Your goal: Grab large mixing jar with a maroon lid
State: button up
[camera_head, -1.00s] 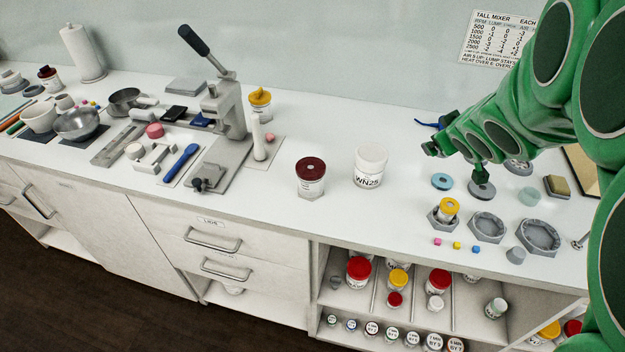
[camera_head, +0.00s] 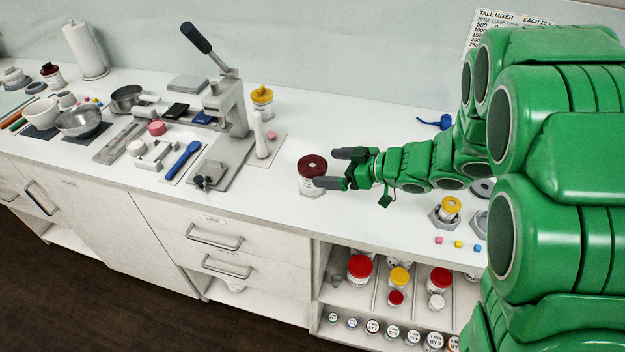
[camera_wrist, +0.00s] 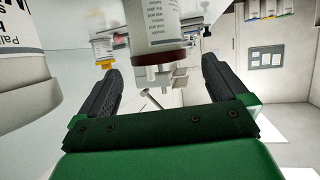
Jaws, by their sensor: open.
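The large mixing jar with a maroon lid (camera_head: 313,165) stands upright on the white counter in the head view. My gripper (camera_head: 335,168) is open beside it, with its fingers level and pointing left at the jar. In the wrist view, which looks upside down, the jar (camera_wrist: 160,30) shows its white labelled body and maroon lid edge between and beyond my open fingers (camera_wrist: 160,75). The jaws are not closed on it, and I cannot tell whether a finger touches it. Part of the jar's right side is hidden by a finger in the head view.
A large white labelled jar (camera_wrist: 25,65) is close at the left in the wrist view; my arm hides it in the head view. A lever press (camera_head: 228,110) and a white cone-like stick (camera_head: 260,138) stand left of the maroon-lidded jar. Counter in front is clear.

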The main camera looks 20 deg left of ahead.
aim_at(307, 162)
jog(key=shift+s+a+f, duration=0.2)
jog(key=shift+f, duration=0.05)
jog(key=shift+w+a+f, duration=0.1)
jog(key=shift+a+f, duration=0.1)
jog(key=shift+a, duration=0.4)
jog(key=shift+w+r+x, duration=0.15)
jog(key=shift+x, duration=0.8)
jog(key=shift+w+r+x, duration=0.15)
jog(key=shift+x, duration=2.05)
jog(key=c, duration=1)
